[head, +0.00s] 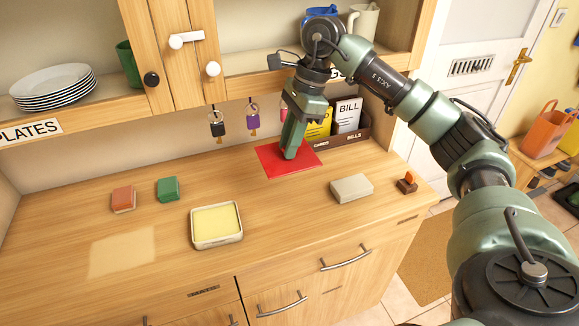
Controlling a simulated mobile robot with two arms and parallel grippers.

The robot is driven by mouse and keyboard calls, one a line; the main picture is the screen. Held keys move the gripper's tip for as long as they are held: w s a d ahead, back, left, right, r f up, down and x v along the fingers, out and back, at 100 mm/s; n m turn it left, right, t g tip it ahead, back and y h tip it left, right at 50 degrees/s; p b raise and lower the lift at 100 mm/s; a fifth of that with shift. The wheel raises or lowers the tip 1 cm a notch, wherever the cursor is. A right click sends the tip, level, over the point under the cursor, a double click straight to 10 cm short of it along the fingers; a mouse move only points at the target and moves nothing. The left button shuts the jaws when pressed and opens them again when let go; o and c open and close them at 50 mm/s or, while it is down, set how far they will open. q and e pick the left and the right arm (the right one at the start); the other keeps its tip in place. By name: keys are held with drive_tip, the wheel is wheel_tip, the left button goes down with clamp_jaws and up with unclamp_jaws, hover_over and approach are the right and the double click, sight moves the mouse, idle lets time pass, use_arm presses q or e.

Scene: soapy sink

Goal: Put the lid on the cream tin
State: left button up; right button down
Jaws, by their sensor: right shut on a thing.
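An open, cream-coloured tin (218,242) with a pale yellow inside sits on the wooden counter, left of centre; no lid is on it. My right gripper (300,112) is over the red mat (270,163) at the back of the counter, behind and right of the tin. I cannot tell whether this thing is a lid. A flat, pale grey-cream block (351,188) lies apart on the right. My left gripper is not in view.
A terracotta block (123,199) and a green block (168,189) lie left of the tin. A small brown thing with an orange top (407,182) is near the right edge. A bills box (352,130) stands behind the mat. Shelves hang above; the counter's middle is clear.

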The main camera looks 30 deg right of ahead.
drive_tip(key=shift+a+r, duration=0.1)
drive_tip(key=shift+r, duration=0.4)
drive_tip(key=shift+w+a+r+p, duration=0.1)
drive_tip(key=shift+w+a+p, duration=0.15)
drive_tip(key=shift+a+p, duration=0.1)
drive_tip(key=shift+m, duration=0.5)
drive_tip(key=shift+w+a+f+p, duration=0.75)
drive_tip(key=shift+a+f, duration=1.55)
drive_tip(key=shift+a, duration=0.6)
drive_tip(key=shift+w+a+f+p, duration=0.8)
drive_tip(key=shift+a+f, duration=1.55)
drive_tip(key=shift+a, duration=0.55)
drive_tip(key=shift+w+a+f+p, duration=0.75)
drive_tip(key=shift+a+f, duration=1.55)
drive_tip(key=shift+a, duration=0.6)
drive_tip(key=shift+f+b, duration=0.7)
drive_tip(key=shift+f, duration=0.1)
drive_tip(key=shift+b, duration=0.45)
drive_tip(key=shift+f+b, duration=0.15)
drive_tip(key=shift+b, duration=0.5)
